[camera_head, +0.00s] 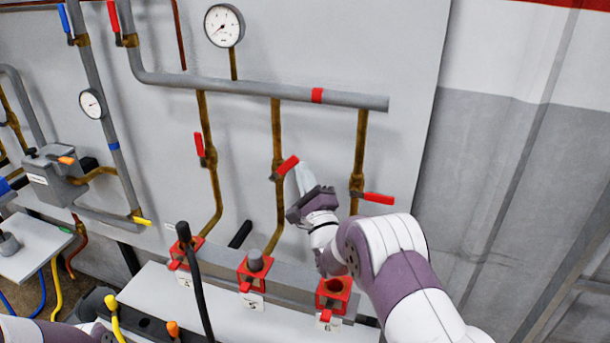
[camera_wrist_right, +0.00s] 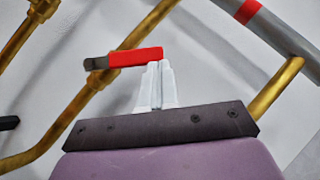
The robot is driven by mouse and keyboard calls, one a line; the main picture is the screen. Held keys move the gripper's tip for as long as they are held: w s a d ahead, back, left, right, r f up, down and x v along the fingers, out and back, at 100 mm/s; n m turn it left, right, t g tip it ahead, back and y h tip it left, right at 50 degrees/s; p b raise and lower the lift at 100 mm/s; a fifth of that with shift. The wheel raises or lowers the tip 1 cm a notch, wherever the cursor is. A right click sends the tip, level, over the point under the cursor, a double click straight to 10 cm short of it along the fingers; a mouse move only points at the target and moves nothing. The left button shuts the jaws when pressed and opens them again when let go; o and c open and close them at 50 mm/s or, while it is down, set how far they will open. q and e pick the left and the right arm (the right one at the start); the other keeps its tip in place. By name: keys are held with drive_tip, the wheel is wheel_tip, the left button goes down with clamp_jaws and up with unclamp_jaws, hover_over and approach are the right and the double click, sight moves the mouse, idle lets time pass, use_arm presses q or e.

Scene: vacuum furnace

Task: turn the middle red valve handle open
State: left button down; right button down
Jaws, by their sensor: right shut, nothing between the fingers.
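The middle red valve handle (camera_head: 287,166) sits on the middle brass pipe and slants up to the right from its valve body. In the right wrist view the handle (camera_wrist_right: 135,57) runs nearly level, with its pivot end at the left. My right gripper (camera_head: 301,168) is shut and empty, beside the handle's free end. In the right wrist view its closed fingertips (camera_wrist_right: 158,66) overlap the handle's lower edge near the free end; I cannot tell for sure whether they touch.
A left red handle (camera_head: 199,144) stands along its pipe, and a right red handle (camera_head: 379,198) lies nearly level near my right wrist. A grey horizontal pipe (camera_head: 260,91) crosses above. Red sockets (camera_head: 333,293) sit on the bench below. The wall at the right is clear.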

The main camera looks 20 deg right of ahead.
sight(293, 158)
drive_tip(key=shift+r, duration=0.15)
drive_tip(key=r+n+g+p, duration=0.1)
drive_tip(key=w+a+r+n+g+y+p, duration=0.1)
drive_tip(key=n+p, duration=0.1)
drive_tip(key=a+r+n+g+y+p, duration=0.1)
drive_tip(key=n, duration=0.1)
drive_tip(key=shift+w+r+g, duration=0.2)
drive_tip(key=shift+r+g, duration=0.1)
drive_tip(key=shift+w+a+r+n+g+p, duration=0.25)
drive_tip(key=shift+w+a+n+g, duration=0.1)
drive_tip(key=shift+a+n, duration=0.15)
drive_tip(key=shift+w+a+r+n+g+p, duration=0.15)
drive_tip(key=shift+w+a+n+g+p, duration=0.1)
drive_tip(key=shift+w+a+n+g, duration=0.2)
drive_tip(key=shift+s+a, duration=0.1)
